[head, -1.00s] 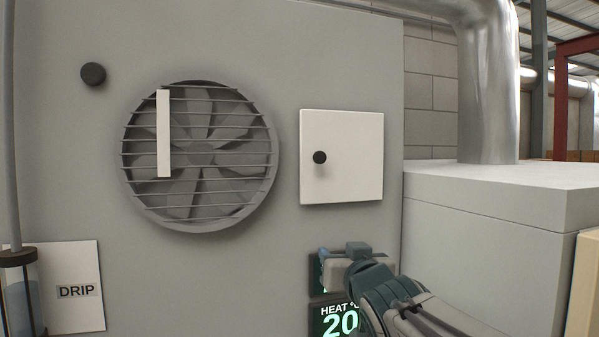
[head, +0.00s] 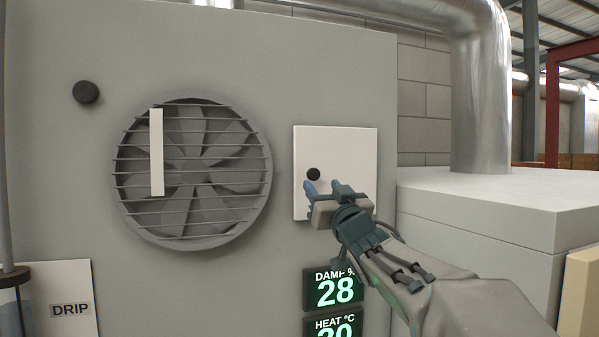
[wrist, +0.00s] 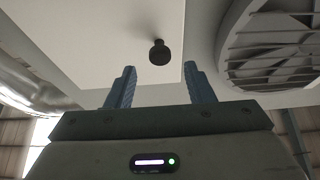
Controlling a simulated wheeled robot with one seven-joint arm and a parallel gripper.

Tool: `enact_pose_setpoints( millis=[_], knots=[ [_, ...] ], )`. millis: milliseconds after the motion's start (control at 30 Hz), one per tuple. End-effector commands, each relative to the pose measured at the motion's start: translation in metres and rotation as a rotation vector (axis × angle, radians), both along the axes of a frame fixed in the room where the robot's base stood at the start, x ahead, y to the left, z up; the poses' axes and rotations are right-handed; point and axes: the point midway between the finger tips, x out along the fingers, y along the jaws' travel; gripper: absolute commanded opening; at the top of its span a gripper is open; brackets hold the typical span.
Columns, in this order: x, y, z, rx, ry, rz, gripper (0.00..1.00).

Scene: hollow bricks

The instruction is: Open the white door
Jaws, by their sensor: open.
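The white door (head: 336,150) is a small square panel on the grey wall, and it looks closed. Its round black knob (head: 313,174) is near the door's left edge. My gripper (head: 325,187) is in front of the door's lower part, just below the knob, and hides the door's lower middle. In the wrist view the gripper's two blue fingers (wrist: 158,88) stand apart with nothing between them. The knob (wrist: 159,52) shows beyond the fingertips, between their lines, and apart from them. The white door (wrist: 110,40) fills the area behind it.
A round fan grille (head: 192,174) with a white strip is left of the door. Another black knob (head: 86,92) is at upper left. Green number displays (head: 335,287) sit below the door. A grey box (head: 480,210) stands at right. A DRIP sign (head: 70,285) is at lower left.

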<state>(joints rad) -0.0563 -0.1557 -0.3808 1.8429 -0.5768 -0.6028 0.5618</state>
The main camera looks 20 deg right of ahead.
Motion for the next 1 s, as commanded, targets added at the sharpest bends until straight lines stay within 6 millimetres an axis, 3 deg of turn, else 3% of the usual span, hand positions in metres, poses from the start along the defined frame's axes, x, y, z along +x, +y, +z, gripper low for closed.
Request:
enact_pose_setpoints(
  millis=[100, 300, 733, 767, 900, 1000],
  knots=[
    [0.019, 0.0, 0.01, -0.001, 0.003, 0.0, 0.48],
    [0.04, -0.001, 0.018, 0.0, 0.002, -0.001, 0.48],
    [0.047, -0.001, 0.019, 0.0, 0.001, -0.001, 0.48],
    [0.047, -0.001, 0.019, 0.0, 0.001, -0.001, 0.42],
    [0.047, 0.0, 0.019, 0.0, 0.001, -0.001, 0.03],
    [0.047, 0.0, 0.019, 0.0, 0.001, -0.001, 0.0]
  ],
)
